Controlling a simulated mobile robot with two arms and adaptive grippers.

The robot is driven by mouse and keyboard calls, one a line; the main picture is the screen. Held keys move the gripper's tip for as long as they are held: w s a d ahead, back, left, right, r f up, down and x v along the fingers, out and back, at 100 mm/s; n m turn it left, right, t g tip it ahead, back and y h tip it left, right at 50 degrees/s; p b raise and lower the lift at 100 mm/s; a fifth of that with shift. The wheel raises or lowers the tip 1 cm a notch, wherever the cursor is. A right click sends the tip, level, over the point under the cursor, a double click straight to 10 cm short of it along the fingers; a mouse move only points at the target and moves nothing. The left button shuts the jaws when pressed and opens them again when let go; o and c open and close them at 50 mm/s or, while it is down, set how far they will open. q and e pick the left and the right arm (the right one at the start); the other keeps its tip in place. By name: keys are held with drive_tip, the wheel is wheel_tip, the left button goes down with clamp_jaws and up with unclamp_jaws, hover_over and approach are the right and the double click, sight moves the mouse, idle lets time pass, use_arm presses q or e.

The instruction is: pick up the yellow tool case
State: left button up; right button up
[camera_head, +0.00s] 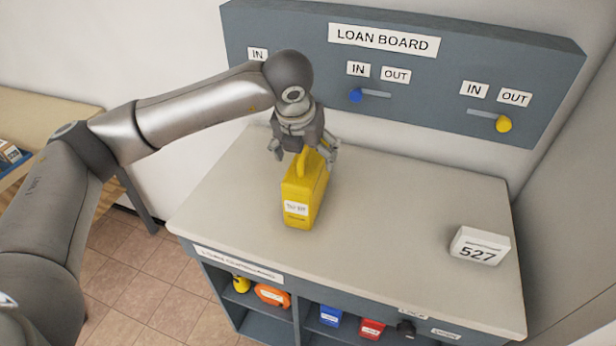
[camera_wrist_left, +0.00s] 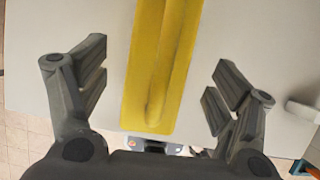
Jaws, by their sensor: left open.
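The yellow tool case (camera_head: 304,190) stands upright on the counter, with its handle on top and a white label on its front. My left gripper (camera_head: 304,151) is directly above it, at the handle. In the left wrist view the yellow case (camera_wrist_left: 160,95) runs between the two open fingers of my left gripper (camera_wrist_left: 154,93), with a gap on each side. The fingers do not touch it there. My right gripper is not in view.
The counter (camera_head: 400,220) is mostly bare, with a white "527" block (camera_head: 480,246) at its right. A grey loan board (camera_head: 400,70) is on the wall behind. Shelves below hold an orange item (camera_head: 272,295), a blue box (camera_head: 331,316) and a red box (camera_head: 372,329).

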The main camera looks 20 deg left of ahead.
sight(308, 159)
use_arm(q)
drive_tip(key=p+x, duration=0.2)
drive_tip(key=x, duration=0.1)
drive_tip(key=shift+w+f, duration=0.25)
drive_tip(key=shift+f, duration=0.05)
drive_tip(key=shift+w+f, duration=0.1)
drive_tip(key=shift+f, duration=0.45)
clamp_jaws()
drive_tip(key=shift+w+r, duration=0.1)
drive_tip(key=shift+w, duration=0.05)
